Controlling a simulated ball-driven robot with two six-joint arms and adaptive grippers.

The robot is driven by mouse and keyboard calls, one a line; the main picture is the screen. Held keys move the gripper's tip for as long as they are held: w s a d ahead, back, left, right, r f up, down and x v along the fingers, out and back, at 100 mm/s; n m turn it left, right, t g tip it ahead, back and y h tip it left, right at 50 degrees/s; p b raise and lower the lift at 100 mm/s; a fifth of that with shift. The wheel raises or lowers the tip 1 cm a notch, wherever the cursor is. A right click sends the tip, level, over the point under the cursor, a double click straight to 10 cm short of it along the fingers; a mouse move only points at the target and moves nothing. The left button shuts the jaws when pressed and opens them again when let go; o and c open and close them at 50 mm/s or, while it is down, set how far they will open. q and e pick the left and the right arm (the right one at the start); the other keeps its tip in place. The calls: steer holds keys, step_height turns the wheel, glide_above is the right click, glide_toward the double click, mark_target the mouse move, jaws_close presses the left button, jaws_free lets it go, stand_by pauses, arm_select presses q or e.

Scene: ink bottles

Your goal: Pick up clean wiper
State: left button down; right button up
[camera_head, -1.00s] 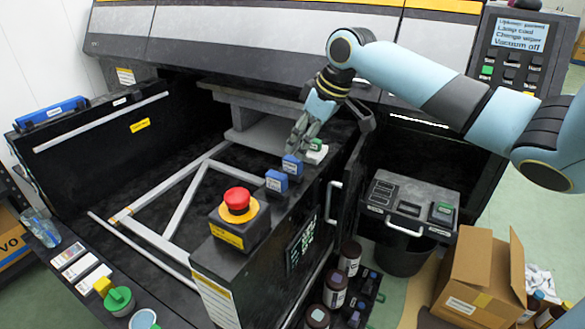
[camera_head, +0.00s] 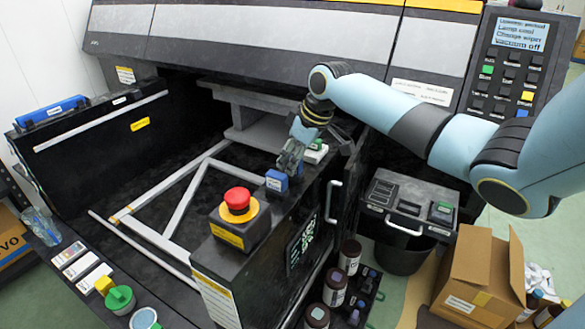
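My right gripper (camera_head: 290,165) points down at the top of the black console ledge (camera_head: 318,168), where several small items stand in a row. A small blue block with a pale label (camera_head: 277,181) stands just in front of the fingertips. A white item with a green top (camera_head: 316,152) sits behind and to the right of the gripper. The spot between these two is covered by my fingers, so I cannot tell whether they are open or shut on something. No readable label shows which item is the clean wiper. My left gripper is out of view.
A red emergency button on a yellow collar (camera_head: 238,202) stands at the ledge's near end. A dark toolbox (camera_head: 409,203) and an open cardboard box (camera_head: 480,275) are at right. The framed bay (camera_head: 160,190) is open.

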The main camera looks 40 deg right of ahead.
jaws_close()
steer(key=shift+r, duration=0.5)
steer(key=r, duration=0.2)
steer(key=d+r, duration=0.1)
steer(key=shift+s+d+r+b, duration=0.1)
steer(key=shift+s+r+b, duration=0.15)
steer(key=shift+r+b, duration=0.05)
steer(key=s+d+r, duration=0.5)
steer(key=d+r, duration=0.1)
steer(key=d, duration=0.3)
steer(key=shift+s+r+b, duration=0.15)
steer(key=shift+s+b, duration=0.1)
steer(key=shift+b, duration=0.15)
